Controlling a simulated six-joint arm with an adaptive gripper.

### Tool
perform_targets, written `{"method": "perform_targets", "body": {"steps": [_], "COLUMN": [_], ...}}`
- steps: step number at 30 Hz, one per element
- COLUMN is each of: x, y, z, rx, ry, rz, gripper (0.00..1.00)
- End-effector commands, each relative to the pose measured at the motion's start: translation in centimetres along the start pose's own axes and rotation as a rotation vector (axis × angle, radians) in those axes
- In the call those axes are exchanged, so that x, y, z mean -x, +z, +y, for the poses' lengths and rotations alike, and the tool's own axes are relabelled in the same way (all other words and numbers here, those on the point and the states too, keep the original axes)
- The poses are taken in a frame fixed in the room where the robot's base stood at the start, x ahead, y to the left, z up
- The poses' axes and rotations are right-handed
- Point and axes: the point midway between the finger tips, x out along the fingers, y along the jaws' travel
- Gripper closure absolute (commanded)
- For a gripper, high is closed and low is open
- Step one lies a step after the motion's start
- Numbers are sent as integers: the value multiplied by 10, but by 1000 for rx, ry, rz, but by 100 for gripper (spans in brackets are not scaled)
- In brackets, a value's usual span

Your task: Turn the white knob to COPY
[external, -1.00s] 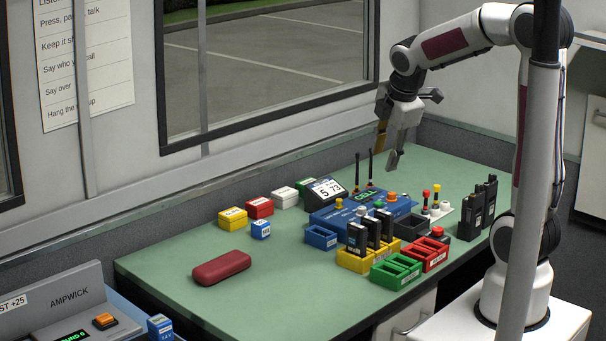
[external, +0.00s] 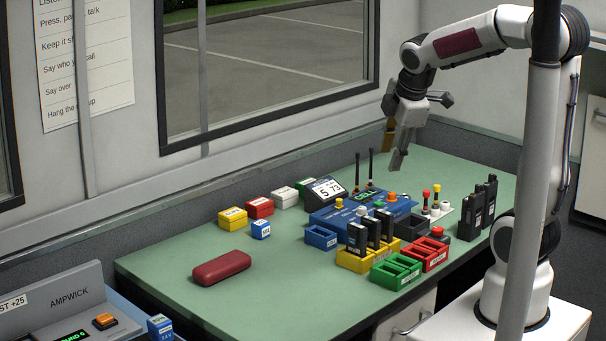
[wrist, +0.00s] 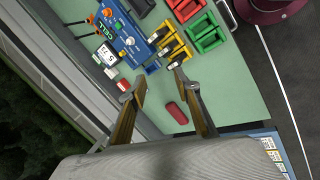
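A blue console (external: 333,217) stands at the back of the green table, with orange, green, yellow and whitish knobs on top. One pale knob (external: 361,211) is near its front. Another white knob (external: 446,206) stands on a small white plate to its right, beside red and yellow ones. I cannot tell which is the task's knob, and no COPY mark is readable. The console also shows in the wrist view (wrist: 148,47). My gripper (external: 394,157) is above and behind the console, touching nothing. In the wrist view its fingers (wrist: 160,90) are wide apart and empty.
Two antennas (external: 371,168) rise behind the console. A small display (external: 325,190) stands at its left. Yellow, green and red trays (external: 397,272) and black radios (external: 470,217) crowd the front and right. A red case (external: 221,267) lies left; the table's left part is mostly clear.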

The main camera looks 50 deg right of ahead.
Motion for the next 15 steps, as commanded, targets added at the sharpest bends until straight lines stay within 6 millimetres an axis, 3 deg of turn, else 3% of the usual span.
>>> {"method": "perform_targets", "body": {"steps": [8,15], "x": [-19,-57], "y": [-1,0], "z": [14,41], "rx": [-135,-398], "ry": [-13,-35], "rz": [6,17], "gripper": [68,68]}}
